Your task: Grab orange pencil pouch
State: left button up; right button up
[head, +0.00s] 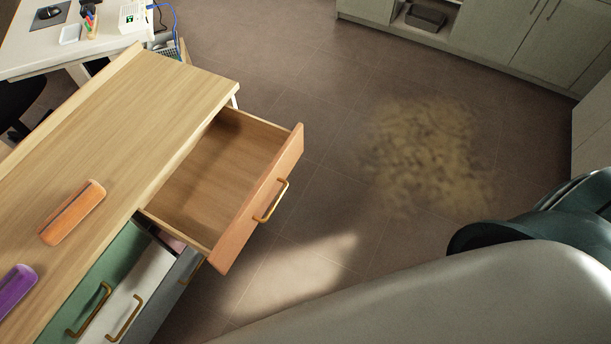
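The orange pencil pouch (72,213) lies on the wooden top of a cabinet at the left of the head view, near its front edge. It is a long rounded case with a dark line along its length. Nothing touches it. Neither gripper shows in the head view. A large part of my own arm fills the lower right, well apart from the pouch.
A purple case (14,290) lies on the same cabinet top (130,115). An orange-fronted drawer (265,199) stands open and empty, sticking out over the floor. Green and white drawer fronts are below. A white desk (35,50) is behind.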

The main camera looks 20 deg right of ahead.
aim_at(64, 220)
jog(key=z, duration=0.35)
jog(key=u, duration=1.45)
